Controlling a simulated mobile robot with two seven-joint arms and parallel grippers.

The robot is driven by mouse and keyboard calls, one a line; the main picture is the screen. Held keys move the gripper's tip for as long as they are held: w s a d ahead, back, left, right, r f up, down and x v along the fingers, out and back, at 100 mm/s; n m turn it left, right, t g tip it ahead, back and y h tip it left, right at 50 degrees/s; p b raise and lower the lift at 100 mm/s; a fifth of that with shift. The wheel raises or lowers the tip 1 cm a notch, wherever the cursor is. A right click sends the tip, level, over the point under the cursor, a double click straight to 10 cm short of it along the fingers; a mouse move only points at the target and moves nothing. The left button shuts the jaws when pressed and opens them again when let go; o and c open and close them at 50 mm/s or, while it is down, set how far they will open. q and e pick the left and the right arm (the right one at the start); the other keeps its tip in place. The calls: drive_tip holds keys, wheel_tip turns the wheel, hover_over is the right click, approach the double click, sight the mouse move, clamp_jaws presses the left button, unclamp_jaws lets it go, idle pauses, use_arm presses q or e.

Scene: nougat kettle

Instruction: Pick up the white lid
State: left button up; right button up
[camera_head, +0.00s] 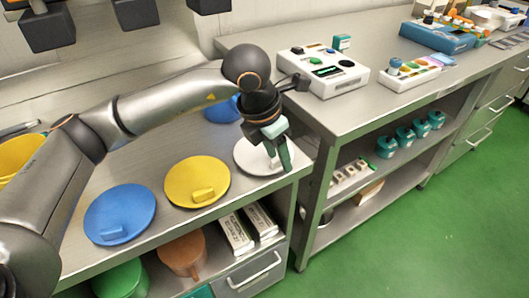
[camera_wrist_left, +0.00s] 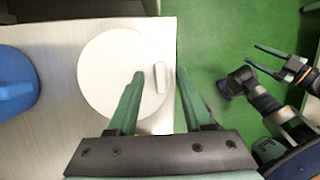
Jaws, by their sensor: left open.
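The white lid (camera_head: 243,158) is a round disc lying flat near the front right corner of the left metal counter. In the left wrist view the white lid (camera_wrist_left: 104,72) shows nearly whole, with its raised bar handle (camera_wrist_left: 160,78) toward the right side. My left gripper (camera_head: 277,155) is over the lid, pointing down and hiding part of it. In the left wrist view its green fingers (camera_wrist_left: 160,73) are apart, with the handle between the tips and nothing gripped. Whether the tips reach down beside the handle is unclear. My right gripper (camera_wrist_left: 264,61) is off the counter, its fingers apart and empty.
A yellow lid (camera_head: 180,178) and a blue lid (camera_head: 112,222) lie left of the white lid. Another blue item (camera_head: 222,110) is behind my arm. A white device with buttons (camera_head: 322,82) stands on the right counter. The green floor (camera_head: 400,245) is clear.

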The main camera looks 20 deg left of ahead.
use_arm(q)
clamp_jaws()
drive_tip(key=shift+r, duration=0.1)
idle(0.6)
